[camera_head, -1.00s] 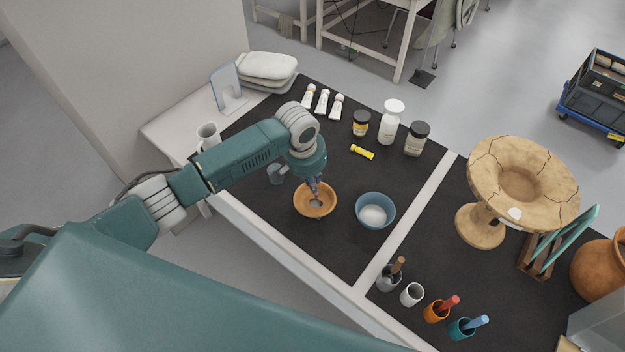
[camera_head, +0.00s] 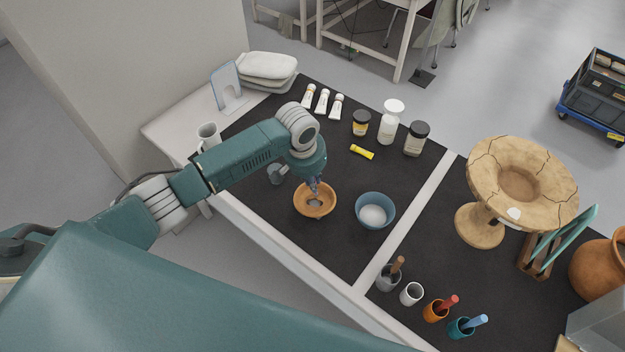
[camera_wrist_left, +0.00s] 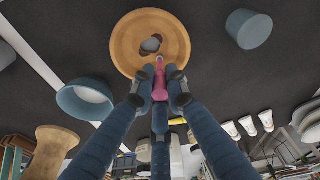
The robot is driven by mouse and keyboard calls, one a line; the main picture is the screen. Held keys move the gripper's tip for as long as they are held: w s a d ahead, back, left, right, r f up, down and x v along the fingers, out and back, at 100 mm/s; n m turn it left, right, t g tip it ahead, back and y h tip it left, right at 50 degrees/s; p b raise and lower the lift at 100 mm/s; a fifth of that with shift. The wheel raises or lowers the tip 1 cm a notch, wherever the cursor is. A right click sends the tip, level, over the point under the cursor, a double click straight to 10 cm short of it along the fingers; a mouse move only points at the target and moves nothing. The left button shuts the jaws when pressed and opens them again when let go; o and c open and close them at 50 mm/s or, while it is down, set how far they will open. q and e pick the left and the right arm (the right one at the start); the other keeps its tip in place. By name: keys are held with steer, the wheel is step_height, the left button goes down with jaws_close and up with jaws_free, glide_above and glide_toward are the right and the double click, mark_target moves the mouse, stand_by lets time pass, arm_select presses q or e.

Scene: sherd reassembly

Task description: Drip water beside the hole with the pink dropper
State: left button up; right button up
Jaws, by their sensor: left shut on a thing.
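In the left wrist view, the gripper (camera_wrist_left: 160,84) is shut on the pink dropper (camera_wrist_left: 160,79). The dropper's tip points at the bowl (camera_wrist_left: 126,43) and lies beside the grey, irregular hole (camera_wrist_left: 151,44) in its middle. I cannot tell whether the tip touches the bowl. In the head view the dropper is mostly hidden by the gripper. My right gripper is not in view.
A blue bowl with white contents (camera_head: 361,201) stands right of the brown bowl; a grey-blue cup (camera_head: 276,174) stands left. Bottles (camera_head: 388,122), a yellow tube (camera_head: 362,152) and white tubes are behind. A cracked pedestal vessel (camera_head: 480,228) and tool cups (camera_head: 411,294) stand at right.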

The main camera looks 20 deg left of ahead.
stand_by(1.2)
arm_select(q)
step_height(320, 180, up, 4)
steer(key=p, duration=0.5)
stand_by(0.5)
